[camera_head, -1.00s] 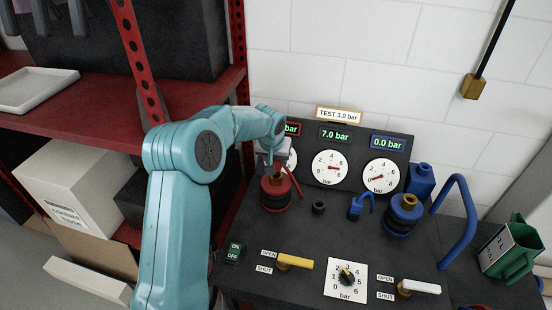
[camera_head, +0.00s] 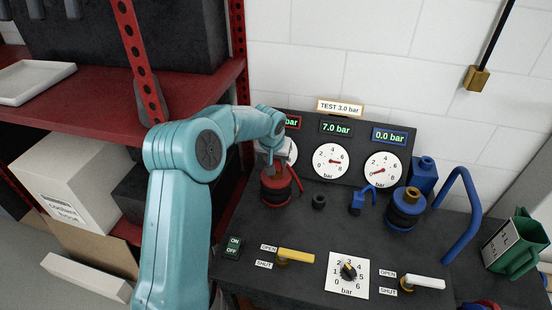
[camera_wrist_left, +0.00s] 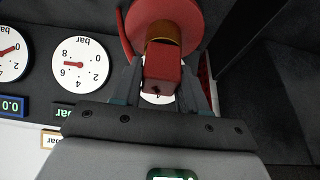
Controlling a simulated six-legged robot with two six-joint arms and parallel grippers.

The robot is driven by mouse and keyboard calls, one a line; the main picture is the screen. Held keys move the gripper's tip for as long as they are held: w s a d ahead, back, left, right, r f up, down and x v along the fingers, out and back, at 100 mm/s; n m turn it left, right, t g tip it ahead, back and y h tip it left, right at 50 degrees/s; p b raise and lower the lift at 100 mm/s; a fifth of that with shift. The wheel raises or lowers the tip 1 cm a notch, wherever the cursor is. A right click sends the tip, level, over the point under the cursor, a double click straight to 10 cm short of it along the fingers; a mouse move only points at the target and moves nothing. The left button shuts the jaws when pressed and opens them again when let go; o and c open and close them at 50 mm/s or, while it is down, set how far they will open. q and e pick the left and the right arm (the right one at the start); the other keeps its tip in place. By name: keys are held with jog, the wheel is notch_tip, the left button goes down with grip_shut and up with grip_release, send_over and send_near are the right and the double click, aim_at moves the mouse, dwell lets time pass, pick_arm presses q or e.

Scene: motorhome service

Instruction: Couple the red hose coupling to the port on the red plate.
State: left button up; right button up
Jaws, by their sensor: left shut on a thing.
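The red port (camera_head: 276,191), a red and black cylinder with a brass collar, stands on the dark bench below my left gripper (camera_head: 273,158). In the left wrist view my left gripper (camera_wrist_left: 163,85) is shut on the red hose coupling (camera_wrist_left: 162,68), a small red block. The coupling lines up with the brass collar (camera_wrist_left: 164,33) of the red port and looks close to or touching it; I cannot tell whether it is seated. A thin red hose (camera_head: 296,178) shows beside the port. My arm partly hides the coupling in the head view. My right gripper is out of view.
A gauge panel (camera_head: 352,131) stands behind the port. A blue port (camera_head: 405,213), blue coupling (camera_head: 357,202) and thick blue hose (camera_head: 462,212) are to the right. A yellow lever (camera_head: 296,256) and regulator dial (camera_head: 348,272) are in front. Red shelving (camera_head: 190,95) stands left.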

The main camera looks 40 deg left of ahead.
pick_arm(q)
jog(key=shift+f, duration=0.1)
jog(key=o, duration=0.9)
jog(key=shift+c, duration=0.2)
jog(key=o, duration=0.3)
jog(key=shift+f, duration=0.1)
jog(key=p+v, duration=0.1)
jog(key=v, duration=1.5)
jog(key=shift+s, duration=0.15)
